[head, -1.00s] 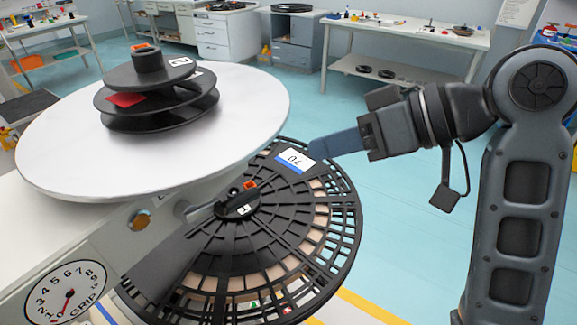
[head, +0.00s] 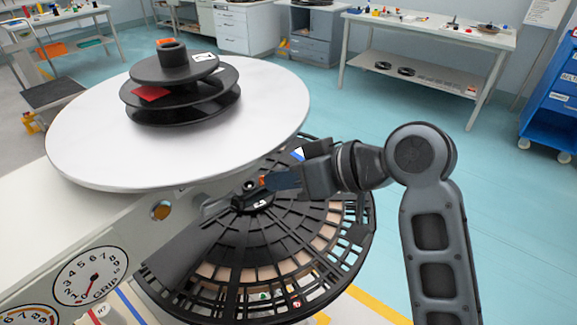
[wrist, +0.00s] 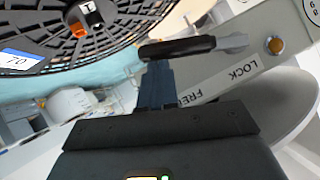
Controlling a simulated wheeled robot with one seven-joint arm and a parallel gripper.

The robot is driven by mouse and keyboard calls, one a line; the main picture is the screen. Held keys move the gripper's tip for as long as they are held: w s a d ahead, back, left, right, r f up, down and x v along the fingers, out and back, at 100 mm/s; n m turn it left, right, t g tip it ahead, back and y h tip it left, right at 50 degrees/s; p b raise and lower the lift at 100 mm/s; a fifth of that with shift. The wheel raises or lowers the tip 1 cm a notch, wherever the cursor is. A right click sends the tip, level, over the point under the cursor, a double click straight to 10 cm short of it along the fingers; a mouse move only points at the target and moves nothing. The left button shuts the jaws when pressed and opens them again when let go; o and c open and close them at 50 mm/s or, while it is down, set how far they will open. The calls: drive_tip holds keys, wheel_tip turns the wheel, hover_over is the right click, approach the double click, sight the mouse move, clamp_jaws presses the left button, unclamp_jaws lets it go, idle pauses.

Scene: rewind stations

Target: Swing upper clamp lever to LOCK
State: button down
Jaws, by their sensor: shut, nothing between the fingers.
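The upper clamp lever has a black handle (wrist: 178,47) on a grey shaft in the wrist view. It lies across the picture beside a pale panel marked LOCK (wrist: 243,72) and FREE (wrist: 192,94). In the head view the lever (head: 216,206) is small and dark at the reel hub, partly hard to make out. My gripper (head: 268,181) is shut and empty, over the reel near the hub. In the wrist view its blue-grey fingertips (wrist: 157,70) reach the handle's edge; I cannot tell whether they touch.
The black slotted reel (head: 310,245) lies under my gripper. A white round table (head: 85,150) with stacked black spools (head: 180,90) stands to its left. A GRIP dial (head: 90,277) and a brass knob (head: 160,210) are on the panel.

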drive_tip(key=shift+f, duration=0.1)
idle(0.3)
drive_tip(key=shift+f, duration=0.25)
drive_tip(key=shift+f+m+g+y, duration=0.15)
drive_tip(key=shift+m+g+y, duration=0.15)
drive_tip(key=s+a+f+m+g+y, duration=0.3)
drive_tip(key=s+a+f+m+y, duration=0.1)
drive_tip(key=s+f+m+y, duration=0.2)
drive_tip(key=shift+a+f+m+y, duration=0.4)
drive_tip(key=shift+f+m+y, duration=0.1)
drive_tip(key=shift+f+m, duration=1.05)
drive_tip(key=shift+s+f, duration=0.1)
